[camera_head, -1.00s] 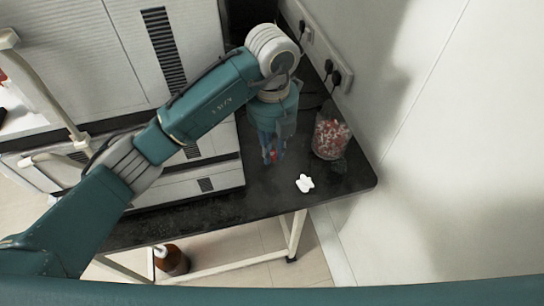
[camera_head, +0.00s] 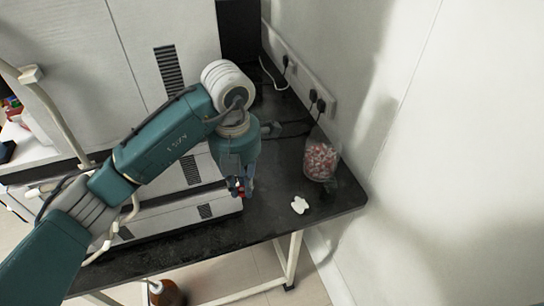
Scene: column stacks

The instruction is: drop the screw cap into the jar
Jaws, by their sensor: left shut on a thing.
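The jar (camera_head: 321,160) is clear and holds many red and white pieces. It stands on the black table near the wall, at the right. My left gripper (camera_head: 241,188) points down over the table, left of the jar and apart from it. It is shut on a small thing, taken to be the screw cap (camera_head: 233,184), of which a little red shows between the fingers. The fingers hide most of it, so its shape cannot be told. My right gripper is not in view.
White machines (camera_head: 180,210) stand left of the gripper. Sockets with plugs and cables (camera_head: 317,101) are on the wall behind the jar. Bare table lies between gripper and jar.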

